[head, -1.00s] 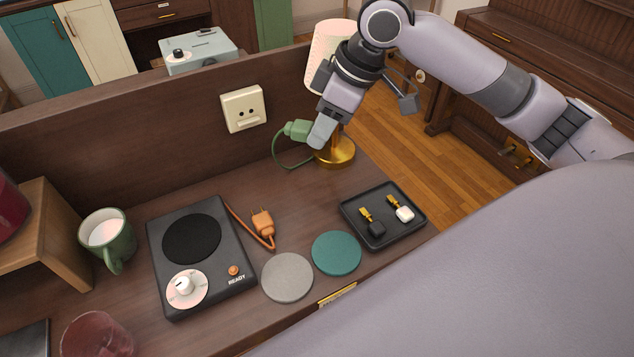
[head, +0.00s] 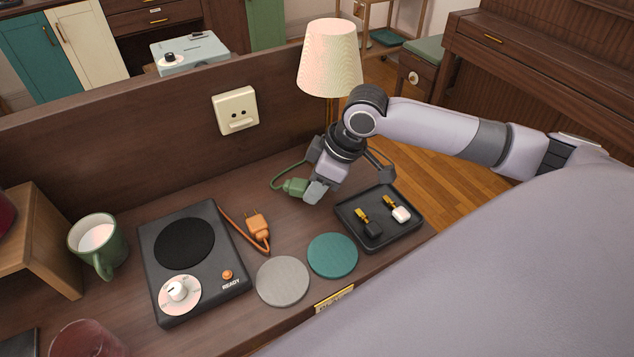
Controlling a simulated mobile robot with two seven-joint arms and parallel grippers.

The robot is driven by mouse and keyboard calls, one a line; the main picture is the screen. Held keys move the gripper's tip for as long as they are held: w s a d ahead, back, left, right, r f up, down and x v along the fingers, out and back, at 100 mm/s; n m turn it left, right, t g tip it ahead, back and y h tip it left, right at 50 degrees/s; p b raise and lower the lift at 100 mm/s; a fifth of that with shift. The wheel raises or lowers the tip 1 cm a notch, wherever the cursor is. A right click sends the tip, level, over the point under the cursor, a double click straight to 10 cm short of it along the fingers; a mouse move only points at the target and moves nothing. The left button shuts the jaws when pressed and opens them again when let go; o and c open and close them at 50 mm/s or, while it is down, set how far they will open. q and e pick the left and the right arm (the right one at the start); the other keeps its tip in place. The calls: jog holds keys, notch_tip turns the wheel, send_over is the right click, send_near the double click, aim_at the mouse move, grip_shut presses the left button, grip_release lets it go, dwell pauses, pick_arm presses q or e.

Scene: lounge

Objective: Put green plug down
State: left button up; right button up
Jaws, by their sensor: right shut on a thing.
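The cord curls up and left behind the plug. The cream wall socket (head: 236,110) on the desk's back panel is empty. My left gripper is not in view.
An orange plug (head: 257,226) lies beside the black hot plate (head: 155,249). Grey (head: 283,281) and teal (head: 332,256) coasters lie in front. A black tray (head: 377,245) holds two small keys or drives. A lamp (head: 330,60) stands behind my gripper. Bare wood lies between the orange plug and tray.

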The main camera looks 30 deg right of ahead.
jog(key=shift+f, duration=0.6)
jog(key=o, duration=1)
jog(key=shift+o, duration=0.2)
jog(key=shift+r, duration=0.1)
jog(key=shift+r, duration=0.2)
jog(key=v, duration=1.2)
jog(key=shift+r+p, duration=0.35)
jog(key=shift+p, duration=0.1)
